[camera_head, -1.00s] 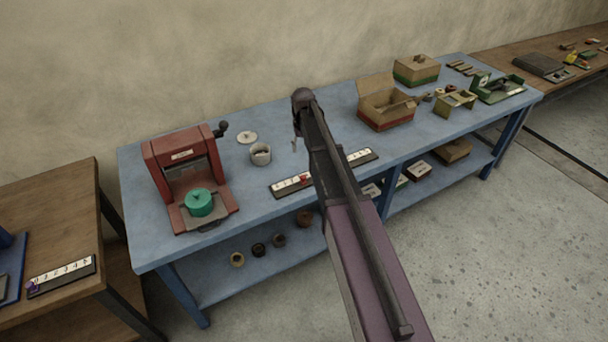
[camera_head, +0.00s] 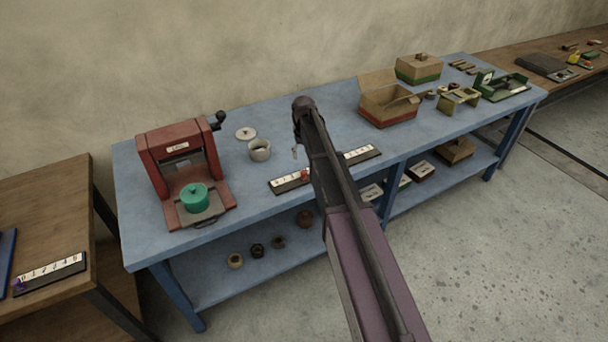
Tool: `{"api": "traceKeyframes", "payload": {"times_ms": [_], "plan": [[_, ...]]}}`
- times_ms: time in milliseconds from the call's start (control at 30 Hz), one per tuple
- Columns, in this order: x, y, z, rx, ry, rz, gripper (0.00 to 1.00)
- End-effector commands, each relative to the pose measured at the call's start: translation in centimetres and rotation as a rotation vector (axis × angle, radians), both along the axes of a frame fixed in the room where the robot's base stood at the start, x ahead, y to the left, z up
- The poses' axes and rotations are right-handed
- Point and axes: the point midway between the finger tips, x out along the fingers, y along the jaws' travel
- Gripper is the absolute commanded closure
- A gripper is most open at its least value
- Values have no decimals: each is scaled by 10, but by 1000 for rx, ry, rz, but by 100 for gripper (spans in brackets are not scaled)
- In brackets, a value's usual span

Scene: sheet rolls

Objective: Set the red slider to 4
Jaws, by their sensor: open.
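The red slider (camera_head: 305,175) sits on a black-and-white numbered strip (camera_head: 288,183) near the front edge of the blue table. It stands in the strip's left half, just left of my arm. My arm crosses the middle of the strip and hides several numbers; the right end shows beyond it. The digits are too small to read surely. My gripper (camera_head: 295,152) points down above the table, behind the slider in the picture and apart from it. It is open, with nothing seen between its fingers.
A red press (camera_head: 177,150) holding a green lidded pot (camera_head: 194,197) stands left on the blue table (camera_head: 245,205). A grey cup (camera_head: 260,150) and its lid (camera_head: 245,134) are nearby. An open box (camera_head: 388,100) stands right. Another numbered strip (camera_head: 50,273) with a purple slider lies on the wooden table.

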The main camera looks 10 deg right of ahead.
Motion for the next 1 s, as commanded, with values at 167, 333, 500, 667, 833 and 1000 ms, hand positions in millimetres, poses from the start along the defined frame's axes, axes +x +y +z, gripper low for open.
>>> {"api": "traceKeyframes", "payload": {"times_ms": [167, 333, 500, 667, 833, 1000], "plan": [[0, 0, -18, 0, 0, 0, 30], [0, 0, -32, 0, 0, -1, 30], [0, -1, -45, 0, 0, -1, 30], [0, -1, -57, 0, 0, -1, 30], [0, -1, -68, 0, 0, -1, 30], [0, -1, -75, 0, 0, -1, 30]]}}
